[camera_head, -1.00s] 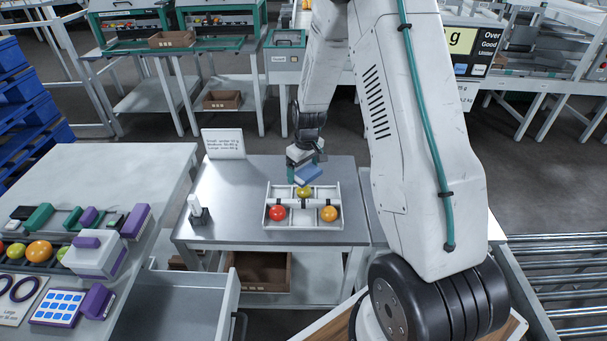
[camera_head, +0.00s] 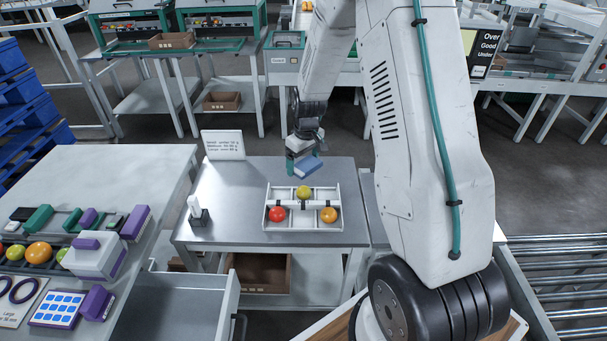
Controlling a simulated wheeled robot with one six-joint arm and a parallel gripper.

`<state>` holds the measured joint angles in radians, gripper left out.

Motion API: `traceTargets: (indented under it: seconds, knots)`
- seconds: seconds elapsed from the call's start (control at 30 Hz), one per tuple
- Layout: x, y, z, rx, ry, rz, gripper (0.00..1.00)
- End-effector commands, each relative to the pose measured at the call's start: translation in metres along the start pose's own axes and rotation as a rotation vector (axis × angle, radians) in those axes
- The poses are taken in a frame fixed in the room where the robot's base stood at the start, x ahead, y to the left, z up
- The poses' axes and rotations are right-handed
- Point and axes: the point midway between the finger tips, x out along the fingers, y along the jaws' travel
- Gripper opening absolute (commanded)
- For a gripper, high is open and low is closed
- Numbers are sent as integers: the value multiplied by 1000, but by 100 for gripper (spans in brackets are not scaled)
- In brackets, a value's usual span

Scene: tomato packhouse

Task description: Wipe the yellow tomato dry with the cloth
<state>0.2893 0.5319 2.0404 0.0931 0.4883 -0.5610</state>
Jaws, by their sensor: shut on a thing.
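The yellow tomato (camera_head: 304,192) sits in the back row of a white divided tray (camera_head: 267,216) on the grey table. A red tomato (camera_head: 277,214) and an orange tomato (camera_head: 328,214) lie in the front compartments. The blue cloth (camera_head: 307,172) is in my gripper (camera_head: 304,164), which is shut on it. My gripper and the cloth are behind and above the yellow tomato, apart from it as far as this view shows. The fingertips are small and partly covered by the cloth.
A white sign (camera_head: 223,145) stands at the table's back left. A small white and dark device (camera_head: 199,212) stands at the left. A left bench (camera_head: 120,170) holds a scale, fruit and purple items.

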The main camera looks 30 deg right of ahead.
Motion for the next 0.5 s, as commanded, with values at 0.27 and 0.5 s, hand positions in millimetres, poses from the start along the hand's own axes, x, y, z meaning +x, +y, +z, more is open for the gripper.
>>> traceTargets:
  seconds: [0.27,0.5]
  knots:
    - [8,-2,1,0,2,-3,53]
    - [33,-7,4,1,11,-11,53]
